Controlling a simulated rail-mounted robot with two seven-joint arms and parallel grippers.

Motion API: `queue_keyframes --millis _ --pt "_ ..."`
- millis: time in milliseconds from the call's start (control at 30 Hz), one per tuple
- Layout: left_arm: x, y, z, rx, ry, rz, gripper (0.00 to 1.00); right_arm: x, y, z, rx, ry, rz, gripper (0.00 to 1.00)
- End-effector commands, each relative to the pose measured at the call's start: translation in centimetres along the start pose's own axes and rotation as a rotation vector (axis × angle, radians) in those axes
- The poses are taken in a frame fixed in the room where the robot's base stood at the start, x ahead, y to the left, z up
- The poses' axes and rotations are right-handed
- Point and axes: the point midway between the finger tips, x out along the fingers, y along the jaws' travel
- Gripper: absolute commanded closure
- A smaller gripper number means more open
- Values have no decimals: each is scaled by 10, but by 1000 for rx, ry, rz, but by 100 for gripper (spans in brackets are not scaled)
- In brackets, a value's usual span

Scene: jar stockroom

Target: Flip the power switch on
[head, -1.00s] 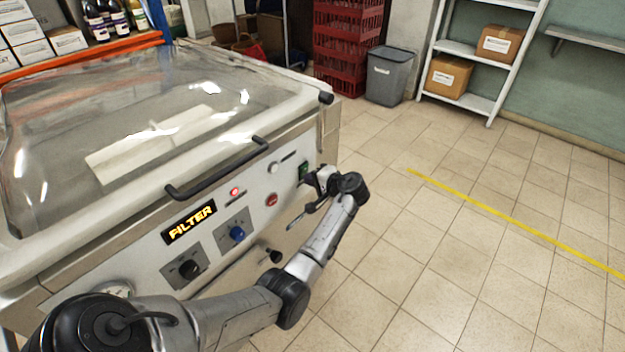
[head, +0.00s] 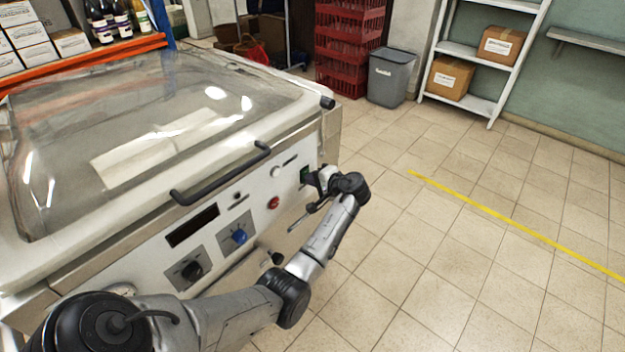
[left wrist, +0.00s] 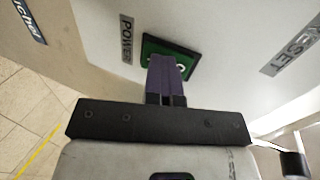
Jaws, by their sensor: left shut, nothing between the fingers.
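The power switch (head: 304,173) is a green-framed unit on the right part of the machine's front panel. In the left wrist view it shows as a green plate (left wrist: 151,46) beside the "POWER" label (left wrist: 127,40). My left gripper (head: 314,180) is shut and empty, its purple fingers (left wrist: 169,66) reaching to the switch. The fingertips overlap the switch and hide part of it; I cannot tell contact or the rocker's position. My right gripper is not in view.
The panel also has a red button (head: 273,203), a blue knob (head: 239,236), a black knob (head: 191,270) and a lid handle (head: 220,175). A grey bin (head: 390,78), red crates (head: 349,45) and a white shelf (head: 470,100) stand behind. Floor to the right is clear.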

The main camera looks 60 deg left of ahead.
Motion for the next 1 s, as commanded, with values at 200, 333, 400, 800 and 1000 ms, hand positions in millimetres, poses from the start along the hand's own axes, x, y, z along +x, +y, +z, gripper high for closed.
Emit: queue_keyframes --millis 200,333,400,800,1000 --pt "-13 -1 1 -2 -2 0 100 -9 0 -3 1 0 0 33" --pt "-34 3 3 -1 -5 2 100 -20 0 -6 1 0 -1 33" --pt "-47 6 3 -4 -5 2 100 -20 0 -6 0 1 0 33" --pt "-116 1 3 -2 -6 2 100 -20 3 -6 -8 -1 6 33" --pt "-132 0 3 -2 -7 2 100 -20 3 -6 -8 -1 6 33"
